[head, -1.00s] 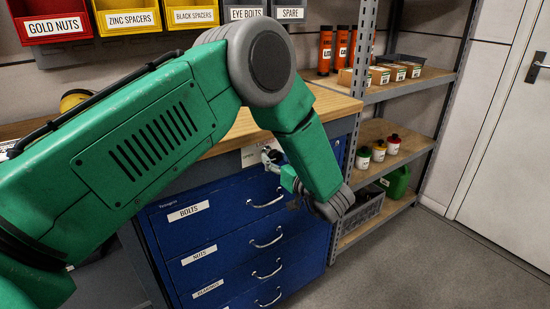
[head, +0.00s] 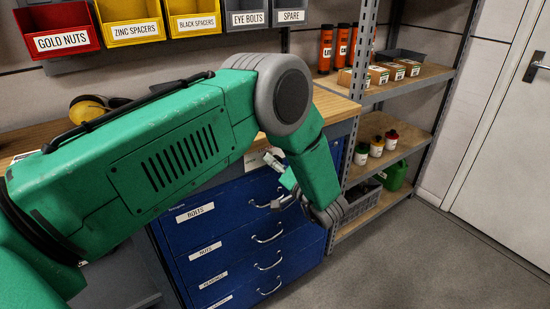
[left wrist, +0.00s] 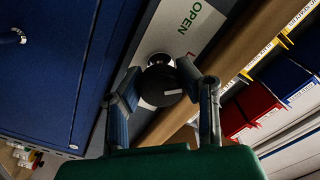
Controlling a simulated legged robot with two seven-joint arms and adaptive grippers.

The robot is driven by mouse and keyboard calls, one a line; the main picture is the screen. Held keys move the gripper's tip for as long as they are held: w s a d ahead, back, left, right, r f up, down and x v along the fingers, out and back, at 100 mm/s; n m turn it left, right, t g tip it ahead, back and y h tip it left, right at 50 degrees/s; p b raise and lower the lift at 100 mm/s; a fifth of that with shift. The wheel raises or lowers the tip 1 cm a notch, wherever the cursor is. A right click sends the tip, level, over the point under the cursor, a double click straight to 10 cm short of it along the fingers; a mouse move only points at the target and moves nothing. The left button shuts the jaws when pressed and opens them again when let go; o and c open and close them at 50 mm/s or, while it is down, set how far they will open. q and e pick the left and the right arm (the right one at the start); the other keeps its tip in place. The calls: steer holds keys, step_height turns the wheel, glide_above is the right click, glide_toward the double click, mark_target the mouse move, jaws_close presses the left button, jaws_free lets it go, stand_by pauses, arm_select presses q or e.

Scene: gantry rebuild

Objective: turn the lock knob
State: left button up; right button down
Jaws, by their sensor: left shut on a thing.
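The lock knob (left wrist: 161,90) is round and black with a small white mark, in the left wrist view. It sits on a pale plate (left wrist: 186,30) that reads OPEN in green; part of a red letter shows further along. My left gripper (left wrist: 160,74) has one finger on each side of the knob and is shut on it. In the head view my left gripper (head: 271,162) is small, at the top of the blue drawer cabinet (head: 225,234), and the knob cannot be made out there. My right gripper is in neither view.
My green left arm covers much of the wooden bench top (head: 335,103). Labelled bins, such as the red one (head: 50,20), hang above. A shelf unit (head: 400,140) with bottles and boxes stands to the right. The floor (head: 430,255) there is clear.

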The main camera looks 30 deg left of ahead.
arm_select(q)
steer(key=m+p, duration=0.1)
steer(key=m, duration=0.3)
steer(key=shift+w+d+m, duration=0.1)
steer(key=shift+m, duration=0.2)
steer(key=shift+m+p, duration=0.6)
steer(key=shift+m, duration=1.2)
steer(key=o, duration=1.2)
steer(key=shift+d+f, duration=0.1)
steer(key=shift+w, duration=0.15)
